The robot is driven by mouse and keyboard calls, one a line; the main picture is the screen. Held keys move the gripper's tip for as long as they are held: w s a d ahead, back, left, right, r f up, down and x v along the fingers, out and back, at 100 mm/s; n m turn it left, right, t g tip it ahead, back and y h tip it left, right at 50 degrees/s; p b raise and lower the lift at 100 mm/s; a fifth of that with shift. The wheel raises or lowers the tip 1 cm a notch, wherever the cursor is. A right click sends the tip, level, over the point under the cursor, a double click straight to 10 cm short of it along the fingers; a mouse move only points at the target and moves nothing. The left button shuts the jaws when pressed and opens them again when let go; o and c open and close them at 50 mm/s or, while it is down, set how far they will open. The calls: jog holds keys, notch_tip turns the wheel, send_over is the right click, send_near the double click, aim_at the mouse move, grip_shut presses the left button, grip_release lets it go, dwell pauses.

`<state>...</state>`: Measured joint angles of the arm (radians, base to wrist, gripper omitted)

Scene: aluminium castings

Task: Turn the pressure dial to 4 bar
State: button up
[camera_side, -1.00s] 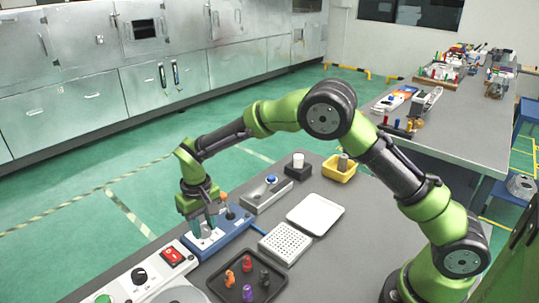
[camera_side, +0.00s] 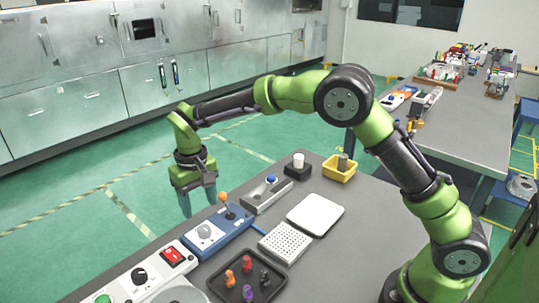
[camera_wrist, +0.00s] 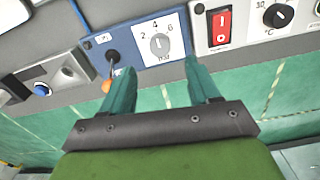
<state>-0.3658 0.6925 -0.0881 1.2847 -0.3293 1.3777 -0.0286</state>
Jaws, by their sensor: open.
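The pressure dial is a grey round knob (camera_wrist: 160,44) on a white plate marked 2, 4, 6 and bar, set in a blue box (camera_wrist: 97,43). A small mark on the knob seems to point up near the 4, but it is too small to read surely. In the side view the knob (camera_side: 205,230) stands uncovered on the blue box. My gripper (camera_side: 198,207) is open and empty, raised above and behind the box, apart from the knob. In the wrist view its two teal fingers (camera_wrist: 158,68) point toward the dial with a gap between them.
An orange-tipped lever (camera_side: 224,197) stands beside the dial on the same box. A red rocker switch (camera_side: 173,256) and black temperature knob (camera_side: 139,276) are on the neighbouring white panel. A dark tray (camera_side: 247,282) with several coloured pegs lies in front.

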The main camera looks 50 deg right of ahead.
notch_tip(320, 180, up, 9)
jog(key=shift+r, duration=0.2)
dwell(0.3)
jog(key=s+d+r+m+t+y, duration=0.1)
jog(key=s+d, duration=0.5)
jog(key=s, duration=0.6)
jog(key=s+d+r+m+t+y, duration=0.1)
jog(key=s+d+t, duration=0.5)
jog(key=s, duration=0.7)
notch_tip(320, 180, up, 2)
jog(key=shift+s+d+m, duration=0.2)
jog(key=shift+d+m, duration=0.05)
jog(key=shift+m, duration=0.25)
